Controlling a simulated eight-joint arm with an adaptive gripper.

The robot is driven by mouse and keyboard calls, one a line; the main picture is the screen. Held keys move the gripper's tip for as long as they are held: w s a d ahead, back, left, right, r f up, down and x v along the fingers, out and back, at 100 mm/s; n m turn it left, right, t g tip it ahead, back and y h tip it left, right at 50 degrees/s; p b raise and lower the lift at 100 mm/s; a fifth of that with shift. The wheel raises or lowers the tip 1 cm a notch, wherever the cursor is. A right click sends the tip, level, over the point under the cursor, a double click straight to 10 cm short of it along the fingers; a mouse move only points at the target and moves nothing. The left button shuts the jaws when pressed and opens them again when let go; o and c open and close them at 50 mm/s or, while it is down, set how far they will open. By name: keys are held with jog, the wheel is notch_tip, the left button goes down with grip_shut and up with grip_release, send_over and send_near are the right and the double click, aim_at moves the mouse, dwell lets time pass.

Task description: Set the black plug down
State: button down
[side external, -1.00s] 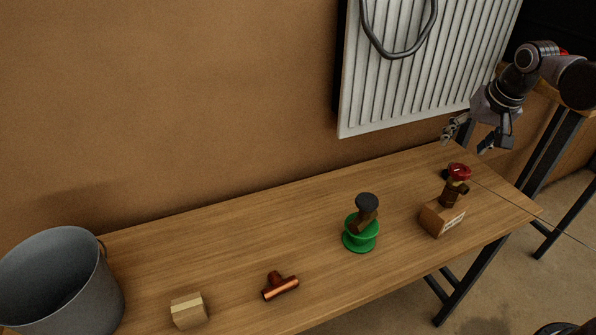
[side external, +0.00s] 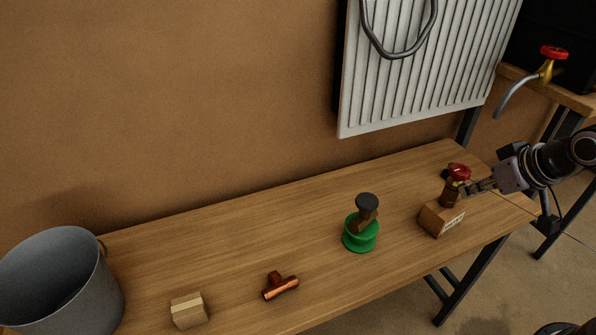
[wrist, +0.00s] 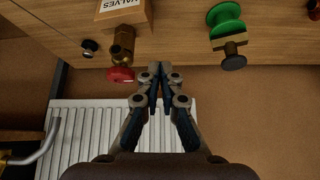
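A green spool (side external: 360,238) carries a brown piece with a black disc top (side external: 367,200). A copper tee (side external: 281,287), a small tan block (side external: 189,311) and a grey bucket (side external: 62,280) stand further left. A white radiator (side external: 420,85) hangs behind. The mid-table has free room.

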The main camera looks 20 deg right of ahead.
jog(key=w+d+m, duration=0.2)
jog(key=w, duration=0.1)
jog(key=w+d+m+g+h, duration=0.1)
jog(key=w+d, duration=0.2)
jog(key=w+d+m+g, duration=0.1)
jog(key=w+d+m, duration=0.1)
jog(key=w, duration=0.1)
jog(key=shift+w+d+r+m+h, duration=0.15)
jog(key=shift+w+m+h, duration=0.15)
jog(key=shift+w, duration=0.1)
jog(key=w+d+f+m+g+h, duration=0.1)
jog(key=w+d+f+m+g, duration=0.2)
jog(key=w+d+f+m, duration=0.45)
jog(key=shift+n, duration=0.65)
jog(key=x, duration=0.3)
jog(key=d+x, duration=0.1)
jog(key=x, duration=0.3)
jog(key=d+x, duration=0.1)
jog(key=x, duration=0.3)
jog(key=shift+w+d+r, duration=0.2)
jog(key=w+d, duration=0.1)
jog(key=d, duration=0.1)
jog(key=w+d, duration=0.1)
jog(key=d, duration=0.1)
jog(key=w+d, duration=0.1)
jog(key=d, duration=0.1)
jog(key=shift+w+d, duration=0.25)
jog(key=shift+d, duration=0.05)
